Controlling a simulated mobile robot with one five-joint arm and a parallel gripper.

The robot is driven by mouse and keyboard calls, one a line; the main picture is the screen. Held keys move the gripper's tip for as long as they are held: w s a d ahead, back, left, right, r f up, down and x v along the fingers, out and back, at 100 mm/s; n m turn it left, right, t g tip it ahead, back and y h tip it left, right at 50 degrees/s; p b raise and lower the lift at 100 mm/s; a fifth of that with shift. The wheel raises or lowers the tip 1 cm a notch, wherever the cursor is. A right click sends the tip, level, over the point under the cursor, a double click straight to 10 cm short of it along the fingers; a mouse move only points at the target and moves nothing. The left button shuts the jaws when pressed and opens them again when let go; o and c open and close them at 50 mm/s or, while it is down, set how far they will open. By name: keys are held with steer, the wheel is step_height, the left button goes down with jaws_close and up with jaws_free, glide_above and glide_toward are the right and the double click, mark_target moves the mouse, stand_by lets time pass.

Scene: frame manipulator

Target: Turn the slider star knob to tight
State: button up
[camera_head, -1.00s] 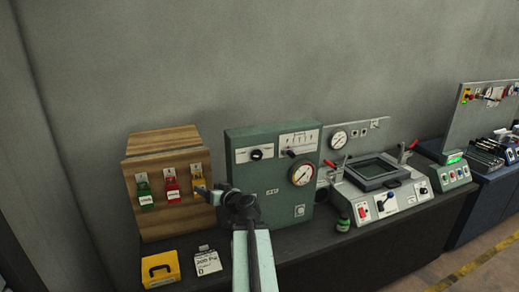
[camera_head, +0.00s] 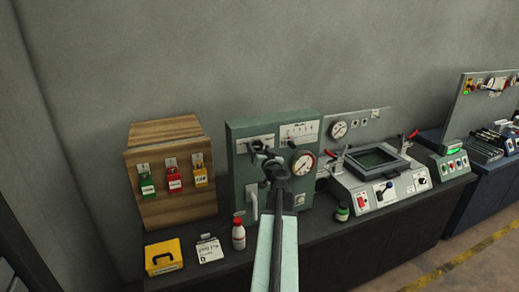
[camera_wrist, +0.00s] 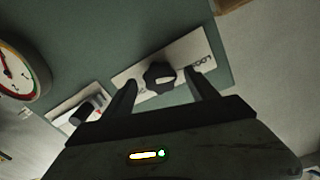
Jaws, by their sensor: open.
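The star knob (camera_wrist: 159,76) is a dark lobed knob on a pale label plate of the green panel in the wrist view. The plate's lettering is upside down there and only partly legible. My gripper (camera_wrist: 160,88) is open, with one finger on each side of the knob. I cannot tell whether the fingers touch it. In the head view my gripper (camera_head: 262,156) is in front of the upper left of the green panel (camera_head: 235,150) and hides the knob.
A gauge (camera_head: 303,163) and a second plate with a switch (camera_wrist: 82,112) are near the knob. A wooden board with padlocks (camera_head: 140,165) stands left.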

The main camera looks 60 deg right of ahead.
steer(key=shift+w+d, duration=0.2)
steer(key=shift+w, duration=0.05)
steer(key=c, duration=1.4)
steer(key=shift+o, duration=0.2)
